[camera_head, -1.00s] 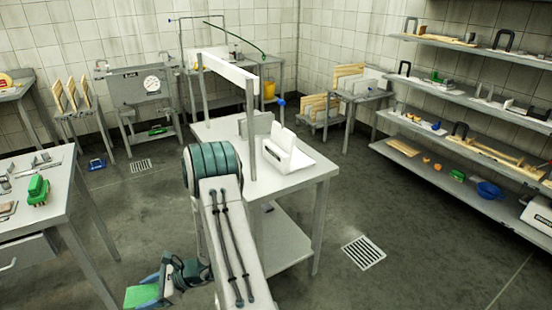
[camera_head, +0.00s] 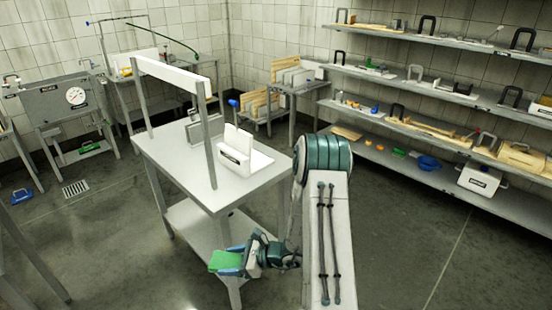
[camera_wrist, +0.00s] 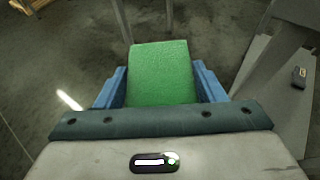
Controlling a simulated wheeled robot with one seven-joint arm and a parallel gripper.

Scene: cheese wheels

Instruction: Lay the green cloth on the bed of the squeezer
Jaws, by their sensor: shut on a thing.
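My gripper (camera_head: 238,262) is low in front of the near leg of the central white table and is shut on the green cloth (camera_head: 222,259). In the wrist view the cloth (camera_wrist: 162,72) is a flat, folded-looking green pad between the blue fingers of my gripper (camera_wrist: 160,90), sticking out ahead of them. The cloth is below the level of the table top and apart from it. I cannot tell for sure which thing is the squeezer; a white labelled device (camera_head: 236,158) with an upright plate stands on the table.
The central table (camera_head: 172,168) carries a tall frame with a white crossbeam (camera_head: 170,72) and has a lower shelf (camera_head: 205,228). A gauge machine (camera_head: 62,102) stands at the left. Loaded wall shelves (camera_head: 440,125) line the right. Floor (camera_head: 400,235) is open at right.

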